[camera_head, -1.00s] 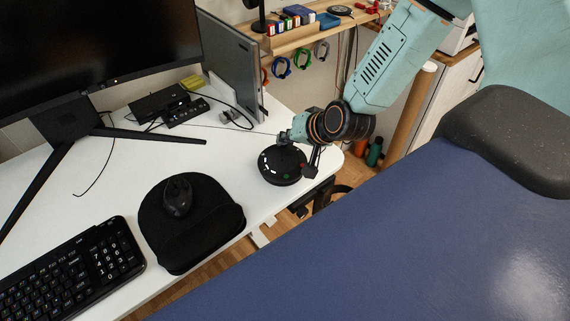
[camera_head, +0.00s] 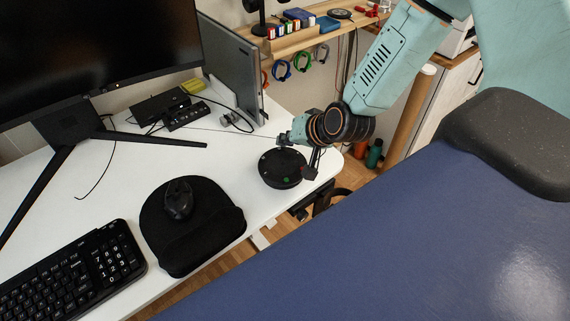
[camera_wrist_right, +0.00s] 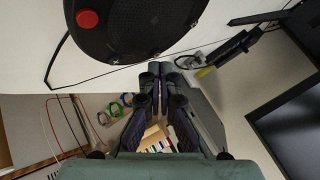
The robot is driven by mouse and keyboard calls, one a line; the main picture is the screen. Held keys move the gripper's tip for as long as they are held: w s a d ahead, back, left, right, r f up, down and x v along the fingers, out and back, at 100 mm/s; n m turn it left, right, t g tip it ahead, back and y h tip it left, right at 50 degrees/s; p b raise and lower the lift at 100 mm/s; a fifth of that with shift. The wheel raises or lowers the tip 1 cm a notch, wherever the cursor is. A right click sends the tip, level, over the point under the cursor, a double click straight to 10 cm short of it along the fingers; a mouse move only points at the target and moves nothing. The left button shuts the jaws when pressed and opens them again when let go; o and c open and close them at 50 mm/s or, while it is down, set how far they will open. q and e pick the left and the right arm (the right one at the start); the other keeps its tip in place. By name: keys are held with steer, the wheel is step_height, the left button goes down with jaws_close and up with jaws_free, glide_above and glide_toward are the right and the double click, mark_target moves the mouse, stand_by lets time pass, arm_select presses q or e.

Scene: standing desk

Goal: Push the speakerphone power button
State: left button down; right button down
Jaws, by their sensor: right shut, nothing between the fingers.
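The speakerphone (camera_head: 281,170) is a black round disc on the white desk near its right edge. A small green mark shows on its near side in the head view, and its top shows no white lights. In the right wrist view the speakerphone (camera_wrist_right: 150,22) fills the upper part, with a red round button (camera_wrist_right: 87,19) at its left and small white marks along its rim. My right gripper (camera_head: 288,138) is over the far right side of the speakerphone. In the wrist view its shut, empty fingertips (camera_wrist_right: 160,68) are near the rim; I cannot tell whether they touch. My left gripper is out of view.
A black mouse (camera_head: 178,198) rests on a mouse pad (camera_head: 205,240), left of the speakerphone. A keyboard (camera_head: 70,275) and a monitor (camera_head: 90,50) are farther left. A grey upright panel (camera_head: 232,68) stands behind. The desk between mouse pad and speakerphone is clear.

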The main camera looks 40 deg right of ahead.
mark_target(286, 150)
steer(key=shift+r, duration=0.1)
steer(key=shift+r, duration=0.1)
steer(key=shift+r+p, duration=0.6)
steer(key=shift+p, duration=0.1)
step_height(286, 150, up, 3)
steer(key=p, duration=0.3)
steer(key=shift+r+p, duration=0.8)
steer(key=shift+r, duration=0.05)
steer(key=shift+f, duration=0.1)
